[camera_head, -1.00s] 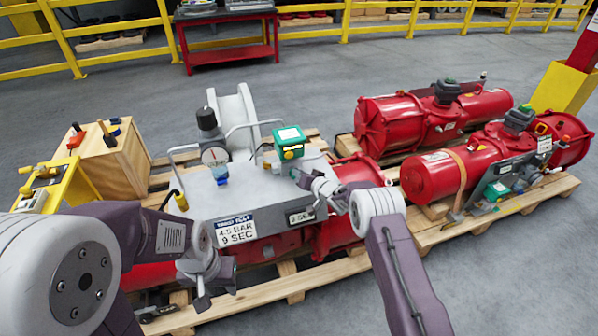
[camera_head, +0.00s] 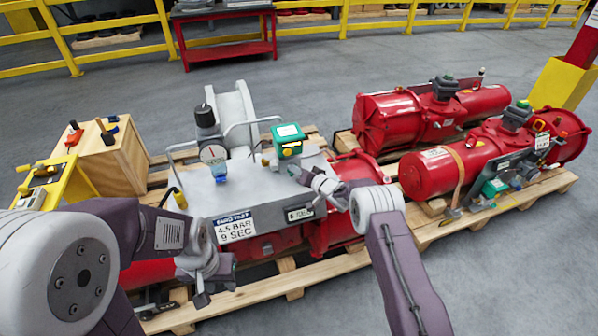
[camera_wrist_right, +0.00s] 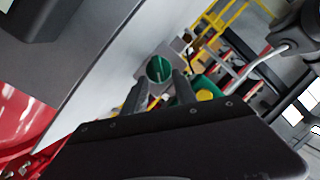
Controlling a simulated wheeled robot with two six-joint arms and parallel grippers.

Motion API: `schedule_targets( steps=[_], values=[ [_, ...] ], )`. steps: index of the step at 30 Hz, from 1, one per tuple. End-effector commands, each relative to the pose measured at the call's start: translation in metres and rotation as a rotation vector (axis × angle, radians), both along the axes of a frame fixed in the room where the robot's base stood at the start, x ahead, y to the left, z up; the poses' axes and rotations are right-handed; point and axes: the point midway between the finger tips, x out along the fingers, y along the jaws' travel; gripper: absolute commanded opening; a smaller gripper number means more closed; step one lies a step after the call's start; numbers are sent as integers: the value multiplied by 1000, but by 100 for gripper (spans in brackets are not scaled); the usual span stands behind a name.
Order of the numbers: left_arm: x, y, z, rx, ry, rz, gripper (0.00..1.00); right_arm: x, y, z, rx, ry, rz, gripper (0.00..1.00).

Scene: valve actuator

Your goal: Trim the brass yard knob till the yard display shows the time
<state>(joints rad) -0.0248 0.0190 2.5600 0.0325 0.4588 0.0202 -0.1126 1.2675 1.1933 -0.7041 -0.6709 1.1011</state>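A grey bench unit (camera_head: 255,190) carries a white card (camera_head: 236,227) reading 4.5 BAR 9 SEC. A small display (camera_head: 299,214) on its front shows a figure with SEC; the digit is too small to read surely. A green box (camera_head: 287,138) stands on top, with a brass-yellow knob (camera_head: 291,152) low on its front. The knob seems to show as a yellow disc (camera_wrist_right: 205,95) in the right wrist view. My right gripper (camera_head: 297,171) is just below the box; its fingers (camera_wrist_right: 158,92) are apart. My left gripper (camera_head: 214,291) hangs empty before the unit, fingers apart.
A round gauge (camera_head: 213,154) and a blue-capped fitting (camera_head: 219,172) stand on the unit, with grey tube handles beside them. Red actuators (camera_head: 432,172) lie on pallets at the right. A wooden box (camera_head: 118,165) stands at the left.

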Motion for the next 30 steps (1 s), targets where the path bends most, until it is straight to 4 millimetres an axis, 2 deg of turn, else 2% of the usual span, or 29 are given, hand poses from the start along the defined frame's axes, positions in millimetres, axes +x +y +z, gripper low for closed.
schedule_targets(
  steps=[8, 18, 21, 30],
  values=[
    [0, 0, 4, 0, 0, 0, 36, -9, -6, 5, 0, 2, 1, 34],
    [0, 0, 14, 0, 0, 0, 36, -59, -37, 24, 0, 1, -2, 34],
    [0, 0, 15, 0, 0, 0, 36, -69, -43, 27, 0, 1, -2, 34],
    [0, 0, 15, 0, 0, 0, 36, -74, -45, 28, 0, 0, 0, 34]
  ],
)
